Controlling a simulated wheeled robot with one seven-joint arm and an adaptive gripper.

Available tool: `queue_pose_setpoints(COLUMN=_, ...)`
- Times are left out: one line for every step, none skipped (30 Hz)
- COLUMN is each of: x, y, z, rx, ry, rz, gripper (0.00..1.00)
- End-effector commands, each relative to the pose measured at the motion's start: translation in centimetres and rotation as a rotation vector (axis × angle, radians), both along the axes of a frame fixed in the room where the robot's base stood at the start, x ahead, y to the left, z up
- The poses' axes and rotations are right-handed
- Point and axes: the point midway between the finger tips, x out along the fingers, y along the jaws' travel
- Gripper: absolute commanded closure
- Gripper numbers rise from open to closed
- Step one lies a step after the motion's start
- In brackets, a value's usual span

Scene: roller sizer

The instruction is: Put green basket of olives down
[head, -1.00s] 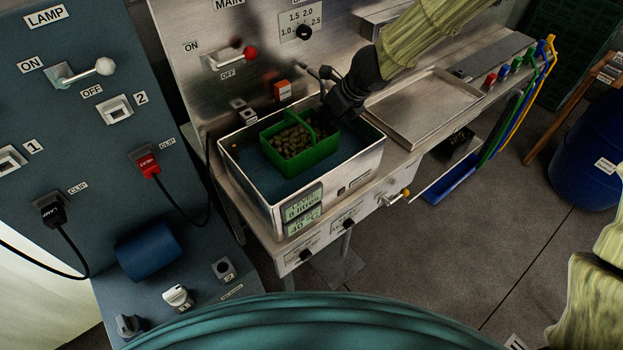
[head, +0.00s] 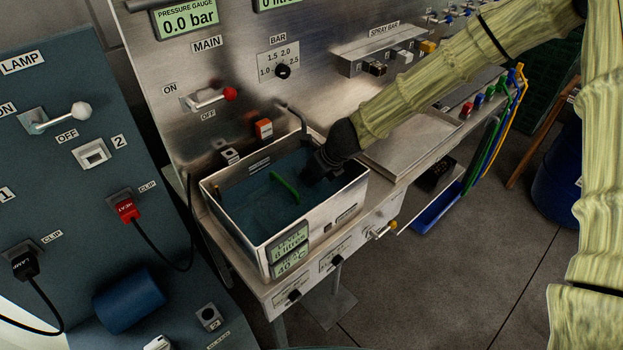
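The green basket of olives is down in the steel basin (head: 212,203). Only its green handle (head: 286,188) shows above the dark blue liquid (head: 252,212); the basket's body and the olives are hidden below the surface. My gripper (head: 312,172) is low in the basin, just right of the handle, with its black fingers at the liquid. The fingertips are hidden or too dark to tell whether they grip the basket.
The basin stands on a steel bench with a display (head: 290,250) on its front. An orange switch (head: 264,128) and a bent pipe stand behind it. A shallow steel tray (head: 408,146) lies to the right. A lamp panel (head: 70,170) stands on the left.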

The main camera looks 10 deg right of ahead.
Motion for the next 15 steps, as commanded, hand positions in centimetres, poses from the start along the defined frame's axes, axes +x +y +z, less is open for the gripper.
queue_pose_setpoints(x=0.00, y=0.07, z=-0.31, rx=0.002, ry=0.001, rz=0.000, gripper=1.00)
queue_pose_setpoints(x=0.01, y=0.08, z=-0.50, rx=0.002, ry=0.000, rz=0.001, gripper=1.00)
queue_pose_setpoints(x=0.02, y=0.09, z=-0.68, rx=0.002, ry=-0.001, rz=0.001, gripper=1.00)
queue_pose_setpoints(x=0.03, y=0.09, z=-0.80, rx=0.002, ry=-0.001, rz=0.000, gripper=1.00)
queue_pose_setpoints(x=0.03, y=0.09, z=-0.90, rx=0.001, ry=-0.002, rz=0.000, gripper=1.00)
queue_pose_setpoints(x=0.03, y=0.10, z=-1.01, rx=0.001, ry=-0.002, rz=0.001, gripper=1.00)
queue_pose_setpoints(x=0.03, y=0.09, z=-1.06, rx=0.001, ry=-0.002, rz=0.001, gripper=1.00)
queue_pose_setpoints(x=0.03, y=0.09, z=-1.10, rx=0.001, ry=-0.002, rz=0.001, gripper=1.00)
queue_pose_setpoints(x=0.04, y=0.09, z=-1.11, rx=0.001, ry=-0.002, rz=0.001, gripper=1.00)
queue_pose_setpoints(x=0.04, y=0.09, z=-1.11, rx=0.001, ry=-0.002, rz=0.001, gripper=1.00)
queue_pose_setpoints(x=0.04, y=0.09, z=-1.11, rx=0.001, ry=-0.002, rz=0.001, gripper=1.00)
queue_pose_setpoints(x=0.04, y=0.09, z=-1.11, rx=0.001, ry=-0.002, rz=0.001, gripper=1.00)
queue_pose_setpoints(x=0.04, y=0.09, z=-1.11, rx=0.001, ry=-0.002, rz=0.001, gripper=1.00)
queue_pose_setpoints(x=0.04, y=0.08, z=-1.11, rx=0.001, ry=-0.002, rz=0.001, gripper=1.00)
queue_pose_setpoints(x=0.03, y=0.08, z=-1.13, rx=0.001, ry=-0.002, rz=0.001, gripper=1.00)
